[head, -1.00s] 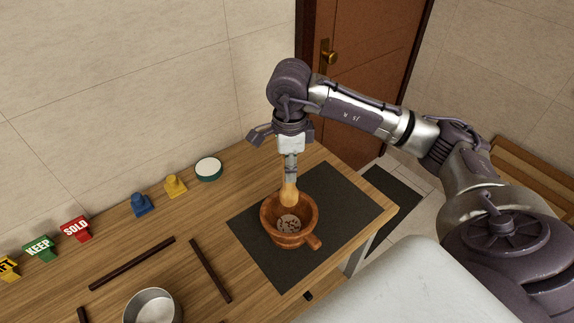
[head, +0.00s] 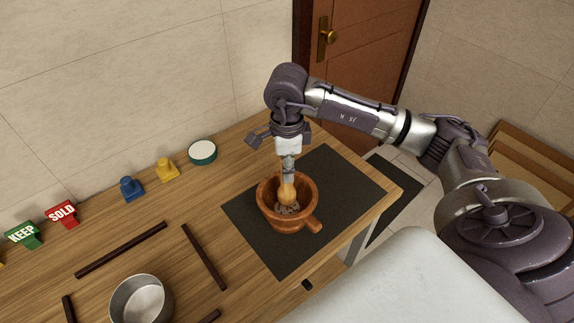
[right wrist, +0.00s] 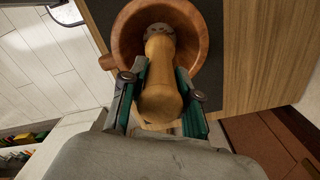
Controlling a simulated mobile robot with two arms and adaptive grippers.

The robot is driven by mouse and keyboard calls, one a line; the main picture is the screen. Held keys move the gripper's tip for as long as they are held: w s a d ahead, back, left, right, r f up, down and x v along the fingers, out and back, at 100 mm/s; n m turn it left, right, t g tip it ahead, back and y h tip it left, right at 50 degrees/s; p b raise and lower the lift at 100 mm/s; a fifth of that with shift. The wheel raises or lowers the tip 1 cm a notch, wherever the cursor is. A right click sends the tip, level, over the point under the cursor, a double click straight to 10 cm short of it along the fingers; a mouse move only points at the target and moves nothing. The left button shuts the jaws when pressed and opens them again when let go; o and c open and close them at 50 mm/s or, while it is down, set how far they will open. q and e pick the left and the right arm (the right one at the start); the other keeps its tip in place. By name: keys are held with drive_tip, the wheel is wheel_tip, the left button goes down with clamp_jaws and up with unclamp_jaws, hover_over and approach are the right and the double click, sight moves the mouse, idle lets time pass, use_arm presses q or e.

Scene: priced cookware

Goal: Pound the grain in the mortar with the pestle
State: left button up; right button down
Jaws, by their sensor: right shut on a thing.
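The brown wooden mortar (head: 268,214) stands upright on a dark mat (head: 338,197), its handle pointing to the lower right. Greyish grain (head: 284,209) shows in its bowl. The light wooden pestle (head: 288,192) is upright, its lower end inside the mortar at the grain; whether it touches the grain I cannot tell. My right gripper (head: 288,170) is above the mortar, shut on the pestle's upper part. In the right wrist view the pestle (right wrist: 161,85) sits between the two fingers, with the mortar rim (right wrist: 125,40) beyond. My left gripper is not in view.
A metal pot (head: 140,300) and dark strips (head: 205,257) lie left of the mat.

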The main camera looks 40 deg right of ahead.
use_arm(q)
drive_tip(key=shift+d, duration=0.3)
use_arm(e)
wheel_tip(320, 180, down, 4)
drive_tip(key=b, duration=0.4)
drive_tip(key=shift+f, duration=0.2)
drive_tip(key=shift+r+p, duration=0.5)
drive_tip(key=shift+r, duration=0.4)
drive_tip(key=shift+r+p, duration=0.7)
drive_tip(key=shift+r, duration=0.65)
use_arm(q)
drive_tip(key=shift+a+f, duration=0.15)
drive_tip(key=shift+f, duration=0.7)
use_arm(e)
drive_tip(key=shift+f, duration=0.1)
